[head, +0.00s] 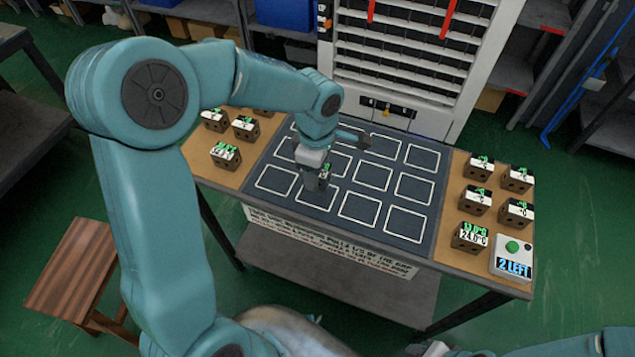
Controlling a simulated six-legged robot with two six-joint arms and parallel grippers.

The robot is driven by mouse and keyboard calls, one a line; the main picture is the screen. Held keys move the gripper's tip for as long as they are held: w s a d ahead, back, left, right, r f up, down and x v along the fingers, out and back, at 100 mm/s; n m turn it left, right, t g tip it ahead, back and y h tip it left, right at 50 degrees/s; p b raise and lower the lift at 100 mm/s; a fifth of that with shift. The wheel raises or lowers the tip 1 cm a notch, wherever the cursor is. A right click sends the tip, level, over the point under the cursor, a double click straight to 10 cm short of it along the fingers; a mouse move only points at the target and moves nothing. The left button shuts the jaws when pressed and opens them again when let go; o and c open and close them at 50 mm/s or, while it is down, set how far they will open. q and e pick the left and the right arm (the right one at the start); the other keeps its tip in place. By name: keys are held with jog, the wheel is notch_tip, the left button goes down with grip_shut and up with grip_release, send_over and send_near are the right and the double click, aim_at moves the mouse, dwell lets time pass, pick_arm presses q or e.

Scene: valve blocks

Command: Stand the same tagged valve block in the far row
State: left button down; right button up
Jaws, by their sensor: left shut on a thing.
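My left gripper (317,183) points down over the near-left part of the dark mat (331,209). It is shut on a valve block (326,171), which is mostly hidden by the fingers; a bit of green tag shows. I cannot tell whether the block touches the mat. The mat has rows of white outlined squares. In the far row, the right squares (422,157) show empty, and my arm hides part of the left side. My right gripper is not in view.
Several tagged blocks stand on the left wooden strip (225,157) and several on the right strip (475,201). A white box (512,258) with a green button reads "2 LEFT" at the front right corner. A tall slatted cabinet (410,70) stands behind the table.

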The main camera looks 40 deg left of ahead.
pick_arm(q)
notch_tip(320, 180, down, 4)
jog(key=shift+d+f, duration=0.1)
jog(key=shift+f, duration=0.15)
jog(key=shift+d+r, duration=0.1)
jog(key=shift+s, duration=0.1)
jog(key=shift+c, duration=2.4)
grip_release()
jog(key=shift+f, duration=0.2)
notch_tip(320, 180, up, 12)
jog(key=shift+r, duration=0.15)
